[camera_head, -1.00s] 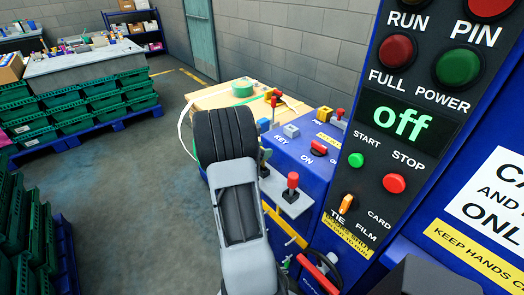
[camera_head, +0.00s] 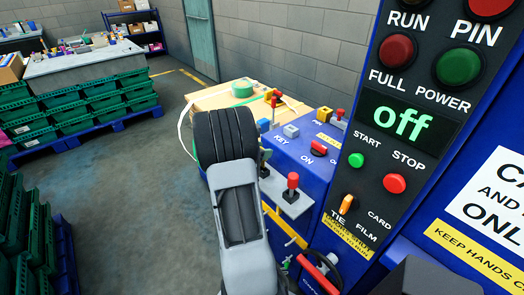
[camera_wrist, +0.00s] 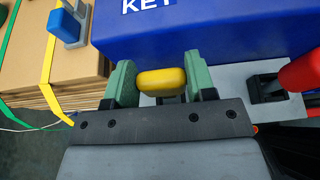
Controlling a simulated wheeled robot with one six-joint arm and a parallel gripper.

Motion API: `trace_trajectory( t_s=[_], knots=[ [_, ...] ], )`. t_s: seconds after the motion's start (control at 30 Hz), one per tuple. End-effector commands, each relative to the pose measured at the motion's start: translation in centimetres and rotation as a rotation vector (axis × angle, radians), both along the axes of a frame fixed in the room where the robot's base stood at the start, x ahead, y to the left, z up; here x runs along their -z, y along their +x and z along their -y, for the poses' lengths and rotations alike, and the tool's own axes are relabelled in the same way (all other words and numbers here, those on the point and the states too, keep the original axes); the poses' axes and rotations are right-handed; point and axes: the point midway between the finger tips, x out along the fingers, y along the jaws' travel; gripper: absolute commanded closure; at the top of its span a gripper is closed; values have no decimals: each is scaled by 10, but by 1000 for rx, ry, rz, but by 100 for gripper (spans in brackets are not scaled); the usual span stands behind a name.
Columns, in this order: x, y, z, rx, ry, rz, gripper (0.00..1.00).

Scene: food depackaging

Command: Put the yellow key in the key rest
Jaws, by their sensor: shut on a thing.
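The yellow key (camera_wrist: 162,82) shows in the wrist view as a rounded yellow handle between the green fingers of my gripper (camera_wrist: 160,84), which is shut on it. The key is in front of the blue machine housing (camera_wrist: 200,35), below its "KEY" lettering; its lower part is hidden by my gripper. In the head view my own arm hides most of the gripper and the key. The "KEY" lettering (camera_head: 280,147) shows there on the machine's blue face. I cannot clearly make out the key rest.
A red-knobbed lever (camera_head: 292,182) stands on a grey plate right of my gripper; its red knob shows in the wrist view (camera_wrist: 302,70). A cardboard-coloured stack with a green tape roll (camera_head: 242,88) lies beyond. The control panel (camera_head: 405,120) rises at the right, reading "off".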

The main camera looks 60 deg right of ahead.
Motion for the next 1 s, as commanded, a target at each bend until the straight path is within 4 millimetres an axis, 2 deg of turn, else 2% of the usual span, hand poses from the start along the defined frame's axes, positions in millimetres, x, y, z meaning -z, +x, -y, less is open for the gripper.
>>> trace_trajectory(
  t_s=[0.53,1.0],
  knots=[
    [1,0,0,0,0,0,73],
    [11,0,0,0,0,0,73]
  ],
)
